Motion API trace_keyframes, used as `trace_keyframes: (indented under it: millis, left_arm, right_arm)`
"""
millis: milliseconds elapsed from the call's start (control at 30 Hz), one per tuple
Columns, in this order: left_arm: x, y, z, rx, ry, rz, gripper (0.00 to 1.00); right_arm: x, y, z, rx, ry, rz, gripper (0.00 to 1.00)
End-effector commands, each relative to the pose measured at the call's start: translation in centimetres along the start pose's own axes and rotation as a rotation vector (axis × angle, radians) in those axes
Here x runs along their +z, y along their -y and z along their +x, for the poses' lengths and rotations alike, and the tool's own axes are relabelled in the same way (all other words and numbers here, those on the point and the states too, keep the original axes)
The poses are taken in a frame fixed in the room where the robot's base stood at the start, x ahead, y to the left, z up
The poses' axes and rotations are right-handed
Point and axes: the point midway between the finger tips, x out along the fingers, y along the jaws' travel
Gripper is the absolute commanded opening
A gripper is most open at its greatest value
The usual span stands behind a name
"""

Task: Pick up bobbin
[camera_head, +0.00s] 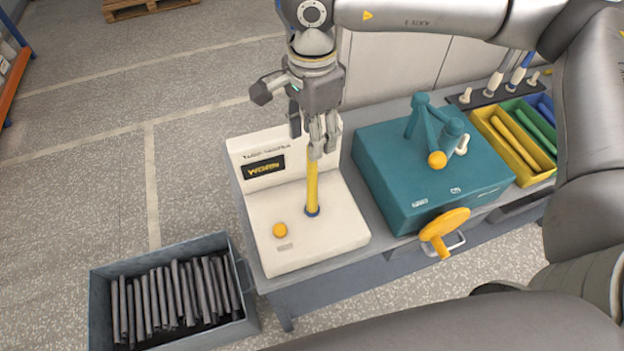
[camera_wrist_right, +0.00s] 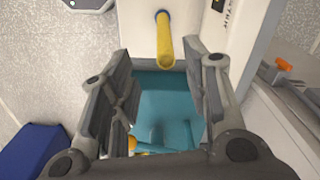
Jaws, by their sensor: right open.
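A yellow bobbin (camera_head: 312,188) stands upright on a blue ring on the white machine (camera_head: 335,235). In the right wrist view the yellow bobbin (camera_wrist_right: 165,42) shows just beyond the fingertips, roughly between them. My right gripper (camera_head: 322,140) hangs above it in the head view, its fingers close to the bobbin's top end. In the wrist view the right gripper's (camera_wrist_right: 160,68) two grey fingers are spread wide with nothing held. Whether a finger touches the bobbin cannot be told. My left gripper is not in view.
A teal machine (camera_head: 385,180) with a yellow hand wheel (camera_head: 444,225) stands right of the white one. Yellow, green and blue trays (camera_head: 497,155) hold more bobbins at the far right. A dark grey crate (camera_head: 247,325) of grey rods is at the lower left.

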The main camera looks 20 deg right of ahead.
Motion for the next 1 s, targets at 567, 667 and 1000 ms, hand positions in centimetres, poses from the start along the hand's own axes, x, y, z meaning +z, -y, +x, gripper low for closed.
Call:
trace_keyframes:
  millis: [567,667,1000]
  left_arm:
    - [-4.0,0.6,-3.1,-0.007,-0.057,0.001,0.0]
    - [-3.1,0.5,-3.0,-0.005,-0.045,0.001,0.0]
    - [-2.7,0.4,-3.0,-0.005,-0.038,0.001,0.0]
  right_arm:
    - [-0.4,0.5,5.1,0.001,0.0,0.0,0.43]
    - [-0.4,0.5,5.1,0.0,0.001,0.0,0.43]
    - [-0.4,0.5,5.1,0.001,0.001,0.0,0.05]
